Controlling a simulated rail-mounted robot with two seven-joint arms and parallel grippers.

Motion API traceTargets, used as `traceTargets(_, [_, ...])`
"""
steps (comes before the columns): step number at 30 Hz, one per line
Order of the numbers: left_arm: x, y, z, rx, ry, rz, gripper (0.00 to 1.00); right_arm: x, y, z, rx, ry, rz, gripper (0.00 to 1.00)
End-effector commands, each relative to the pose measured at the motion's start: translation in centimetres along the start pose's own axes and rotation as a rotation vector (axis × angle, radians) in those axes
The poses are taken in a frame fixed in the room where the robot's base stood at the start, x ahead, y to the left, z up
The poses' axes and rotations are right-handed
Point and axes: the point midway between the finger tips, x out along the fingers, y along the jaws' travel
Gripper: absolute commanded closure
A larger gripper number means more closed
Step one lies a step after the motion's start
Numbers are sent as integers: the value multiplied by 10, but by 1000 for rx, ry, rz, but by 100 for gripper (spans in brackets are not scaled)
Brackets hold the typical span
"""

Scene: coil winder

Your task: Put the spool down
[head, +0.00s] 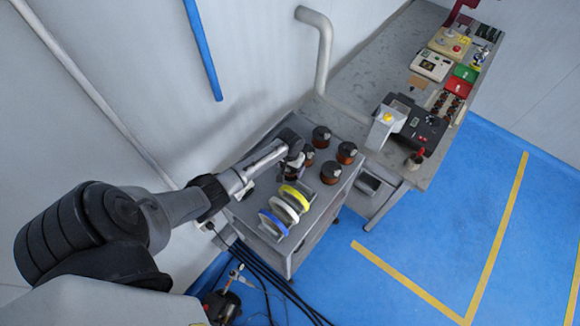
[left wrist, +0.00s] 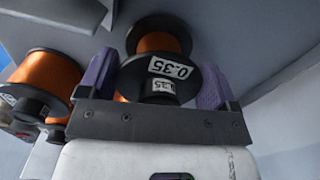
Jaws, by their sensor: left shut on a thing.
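A black-flanged spool of orange copper wire with a "0.35" label (left wrist: 160,62) sits between the purple fingers of my left gripper (left wrist: 166,72) in the left wrist view. The gripper is shut on it. In the head view my left gripper (head: 293,171) is over the back left part of the grey cart top (head: 262,196), and the arm largely hides the held spool. I cannot tell whether the spool touches the cart. My right gripper is not in view.
Other copper spools stand close by on the cart, such as one at the back (head: 321,137), one at the right (head: 347,152) and one nearer (head: 330,173). Yellow, white and blue tape rolls (head: 287,207) stand at the front. A workbench (head: 355,75) with a black winder (head: 425,130) adjoins behind.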

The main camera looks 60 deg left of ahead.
Motion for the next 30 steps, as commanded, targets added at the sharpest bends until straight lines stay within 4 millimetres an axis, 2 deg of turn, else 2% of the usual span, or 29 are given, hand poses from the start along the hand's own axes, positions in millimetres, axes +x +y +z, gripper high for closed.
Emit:
traceTargets(9, [2, 0, 0, 0, 0, 0, 42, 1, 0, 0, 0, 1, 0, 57])
traceTargets(10, [3, 0, 0, 0, 0, 0, 15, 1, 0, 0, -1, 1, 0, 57])
traceTargets(15, [2, 0, 0, 0, 0, 0, 0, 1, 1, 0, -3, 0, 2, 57])
traceTargets(23, [-1, 0, 0, 0, 0, 0, 0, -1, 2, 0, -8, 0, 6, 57])
traceTargets(26, [-9, 0, -1, 1, 2, 1, 0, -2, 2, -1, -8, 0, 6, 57])
traceTargets(30, [-32, 0, -1, 1, 3, 1, 0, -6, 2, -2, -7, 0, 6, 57])
